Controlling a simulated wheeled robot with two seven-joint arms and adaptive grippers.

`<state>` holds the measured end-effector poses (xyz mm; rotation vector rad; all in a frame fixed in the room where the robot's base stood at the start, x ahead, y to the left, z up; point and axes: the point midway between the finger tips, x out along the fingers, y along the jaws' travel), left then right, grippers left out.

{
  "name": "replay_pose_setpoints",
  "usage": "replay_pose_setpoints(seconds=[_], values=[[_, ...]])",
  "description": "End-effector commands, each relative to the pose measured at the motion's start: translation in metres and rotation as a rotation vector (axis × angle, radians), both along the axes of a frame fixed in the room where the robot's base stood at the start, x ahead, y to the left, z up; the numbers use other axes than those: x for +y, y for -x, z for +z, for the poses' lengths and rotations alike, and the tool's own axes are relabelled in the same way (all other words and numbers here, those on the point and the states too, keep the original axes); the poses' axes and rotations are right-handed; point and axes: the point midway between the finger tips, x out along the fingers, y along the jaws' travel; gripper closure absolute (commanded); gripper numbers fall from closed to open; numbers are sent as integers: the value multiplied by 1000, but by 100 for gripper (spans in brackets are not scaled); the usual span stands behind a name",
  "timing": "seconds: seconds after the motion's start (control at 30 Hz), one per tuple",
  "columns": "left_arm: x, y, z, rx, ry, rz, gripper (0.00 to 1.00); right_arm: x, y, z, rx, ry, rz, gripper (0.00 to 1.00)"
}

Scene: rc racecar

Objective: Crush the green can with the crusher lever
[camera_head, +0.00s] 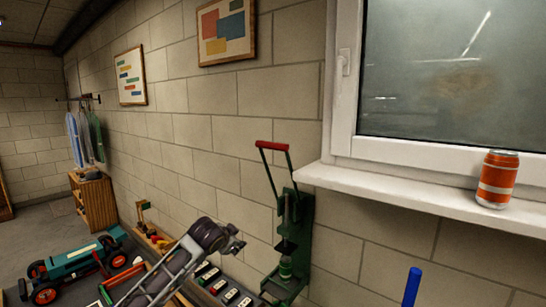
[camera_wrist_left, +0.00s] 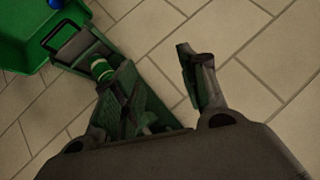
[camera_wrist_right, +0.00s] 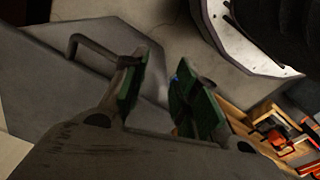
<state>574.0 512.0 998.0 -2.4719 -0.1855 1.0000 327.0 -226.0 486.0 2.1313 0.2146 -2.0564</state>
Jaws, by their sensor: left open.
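The green crusher (camera_head: 300,235) stands against the wall below the window sill. Its lever is raised, with a red handle (camera_head: 272,146) at the top. The green can (camera_head: 286,269) with a pale band sits upright low in the crusher; it also shows in the left wrist view (camera_wrist_left: 102,70). My left gripper (camera_head: 238,241) is open and empty, left of the crusher and below the handle, apart from both. In the left wrist view its fingers (camera_wrist_left: 157,70) are spread, and one overlaps the crusher. My right gripper (camera_wrist_right: 168,62) is open and empty, outside the head view.
An orange can (camera_head: 497,180) stands on the window sill (camera_head: 420,190), right of the crusher. A teal race car (camera_head: 80,262) is at lower left. A blue rod (camera_head: 412,287) rises at lower right. A green bin (camera_wrist_left: 20,45) shows in the left wrist view.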

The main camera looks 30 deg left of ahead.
Motion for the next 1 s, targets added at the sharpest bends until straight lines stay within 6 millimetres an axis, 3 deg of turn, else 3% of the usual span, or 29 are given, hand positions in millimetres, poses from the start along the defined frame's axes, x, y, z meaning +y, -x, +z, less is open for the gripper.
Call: replay_pose_setpoints(seconds=[0.03,0.1,0.47,0.7,1.0], values=[[8,-2,23,-18,-7,-5,58,-4,6,-7,16,7,-2,70],[16,-5,48,-39,-13,-20,58,-9,16,-19,36,15,-3,70],[38,-7,161,-133,-42,-146,58,-37,72,-81,115,52,-12,70],[36,-1,225,-191,-76,-288,58,-56,120,-121,152,71,-15,70],[15,12,288,-271,-157,-534,58,-80,186,-164,163,86,-15,70]])
